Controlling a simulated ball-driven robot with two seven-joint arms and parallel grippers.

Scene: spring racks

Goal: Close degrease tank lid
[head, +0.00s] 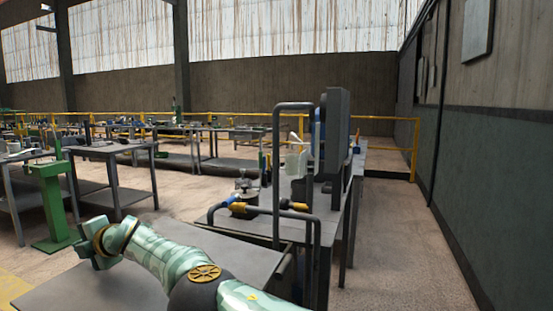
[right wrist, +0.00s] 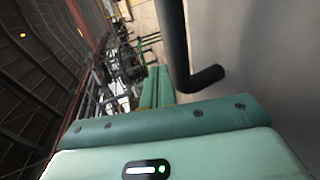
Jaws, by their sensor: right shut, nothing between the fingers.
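A flat grey metal surface (head: 215,250) lies low in front of me in the head view, beneath my right arm. I cannot tell for sure whether it is the degrease tank's lid or a bench top. A dark bent pipe (head: 276,165) rises at its right. My right gripper (head: 88,246), pale green, is shut and empty at the left, beyond the surface's left part. In the right wrist view the green fingers (right wrist: 157,88) lie together, and a dark bent bar (right wrist: 178,50) stands beside them, apart from them. My left gripper is out of view.
A bench (head: 335,200) with a dark upright panel (head: 337,135) stands behind the pipes. A green stand (head: 50,200) and a grey table (head: 110,150) are at the left. Yellow railings (head: 390,119) run behind. Floor is free at the right, along the wall.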

